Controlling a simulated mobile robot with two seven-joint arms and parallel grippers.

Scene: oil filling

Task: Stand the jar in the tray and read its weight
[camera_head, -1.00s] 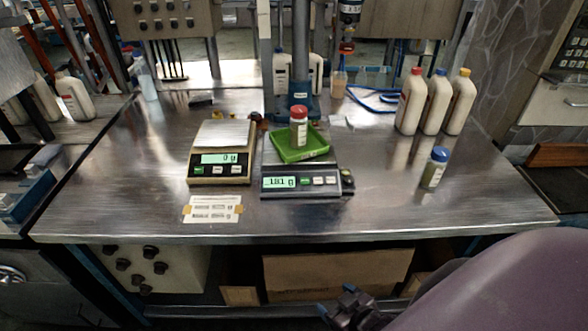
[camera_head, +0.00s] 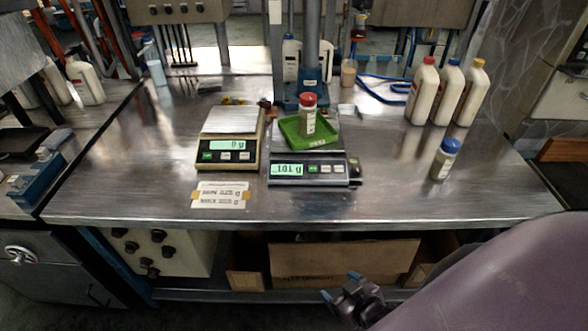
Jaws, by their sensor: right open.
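A jar with a red lid (camera_head: 307,114) stands upright in the green tray (camera_head: 321,141). The tray rests on the pan of the right scale (camera_head: 309,170). That scale's lit display shows a three-character reading in g, perhaps 101 or 181; the middle character is unclear. A second jar with a blue lid (camera_head: 444,160) stands on the bench to the right, apart from the scales. My right gripper (camera_head: 340,286) is open and empty, low in front of the bench and well away from the jars. My left gripper is out of view.
The left scale (camera_head: 228,150) has an empty pan and reads 0 g. A label card (camera_head: 220,195) lies in front of it. Several white bottles (camera_head: 449,92) stand at the back right. A blue stand (camera_head: 307,88) rises behind the tray. The bench front right (camera_head: 450,205) is clear.

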